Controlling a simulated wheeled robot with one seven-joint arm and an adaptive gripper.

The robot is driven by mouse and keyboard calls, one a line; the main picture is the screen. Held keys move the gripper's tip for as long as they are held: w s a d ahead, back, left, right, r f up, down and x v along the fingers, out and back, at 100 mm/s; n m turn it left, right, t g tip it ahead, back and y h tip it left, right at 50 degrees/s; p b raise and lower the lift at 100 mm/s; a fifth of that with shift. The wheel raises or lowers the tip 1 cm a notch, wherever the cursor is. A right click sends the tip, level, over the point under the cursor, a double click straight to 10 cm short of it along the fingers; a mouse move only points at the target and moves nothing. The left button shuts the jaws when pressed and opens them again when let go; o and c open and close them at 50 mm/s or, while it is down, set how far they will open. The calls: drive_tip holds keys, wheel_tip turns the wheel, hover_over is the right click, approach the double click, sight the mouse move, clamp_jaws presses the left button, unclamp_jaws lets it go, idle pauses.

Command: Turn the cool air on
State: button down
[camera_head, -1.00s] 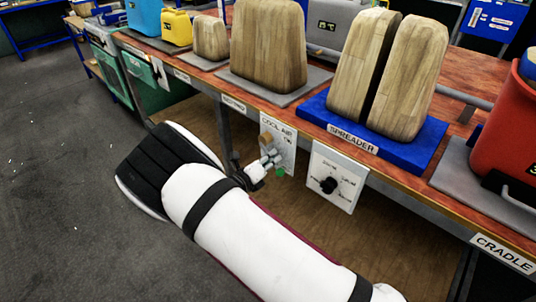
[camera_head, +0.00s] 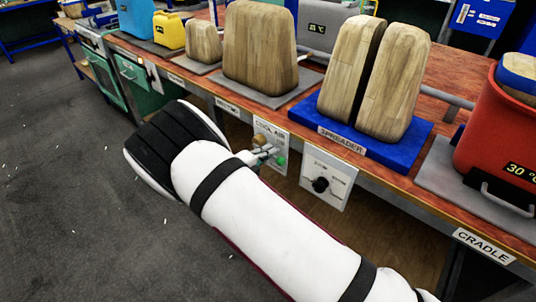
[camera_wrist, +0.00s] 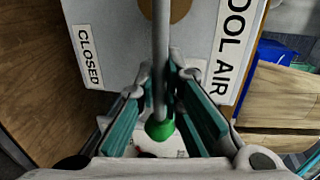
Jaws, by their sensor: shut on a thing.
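The cool air panel (camera_head: 268,131) is a pale plate on the front of the bench, labelled COOL AIR. In the wrist view the panel (camera_wrist: 120,20) also shows a CLOSED label. A grey lever (camera_wrist: 160,50) with a green ball end (camera_wrist: 159,131) runs from a tan round hub between my fingers. The green ball (camera_head: 281,161) also shows in the head view, just right of my gripper (camera_head: 264,154). My gripper (camera_wrist: 164,105) is shut on the lever, its teal pads on either side of the shaft near the ball.
A white panel with a black knob (camera_head: 320,185) is close to the right of my gripper. Above are the bench edge and the blue spreader base (camera_head: 405,143) with two wooden blocks. A red cradle bin (camera_head: 490,140) stands at right. Grey floor (camera_head: 70,200) is open at left.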

drive_tip(key=shift+a, duration=0.1)
idle(0.4)
drive_tip(key=c, duration=1.7)
unclamp_jaws()
drive_tip(key=shift+r, duration=0.1)
drive_tip(key=v, duration=1.2)
